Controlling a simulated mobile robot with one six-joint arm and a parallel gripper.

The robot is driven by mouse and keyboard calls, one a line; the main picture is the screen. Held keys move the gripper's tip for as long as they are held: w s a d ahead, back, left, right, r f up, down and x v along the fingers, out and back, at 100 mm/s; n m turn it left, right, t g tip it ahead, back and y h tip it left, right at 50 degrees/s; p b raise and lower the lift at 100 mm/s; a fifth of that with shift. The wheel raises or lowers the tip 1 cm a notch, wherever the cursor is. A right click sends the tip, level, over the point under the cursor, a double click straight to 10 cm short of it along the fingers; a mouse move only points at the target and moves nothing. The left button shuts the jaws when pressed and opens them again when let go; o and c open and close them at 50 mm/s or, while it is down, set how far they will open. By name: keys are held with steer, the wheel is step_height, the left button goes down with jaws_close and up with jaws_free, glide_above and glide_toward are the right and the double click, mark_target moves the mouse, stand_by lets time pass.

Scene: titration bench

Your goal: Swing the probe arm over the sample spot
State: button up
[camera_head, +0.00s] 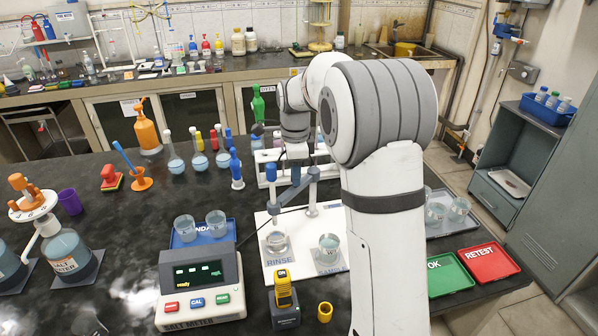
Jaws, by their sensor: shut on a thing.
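My gripper (296,172) reaches down from behind, between the probe and post tops. It is shut on the probe arm; the contact itself is small and unclear.
The salt meter (200,285) stands front left of the board, with a blue tray (203,232) of two beakers behind it. A yellow-topped device (284,298) and yellow cup (325,312) stand in front. Green (452,274) and red (487,262) trays lie right.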

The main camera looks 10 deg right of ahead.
jaws_close()
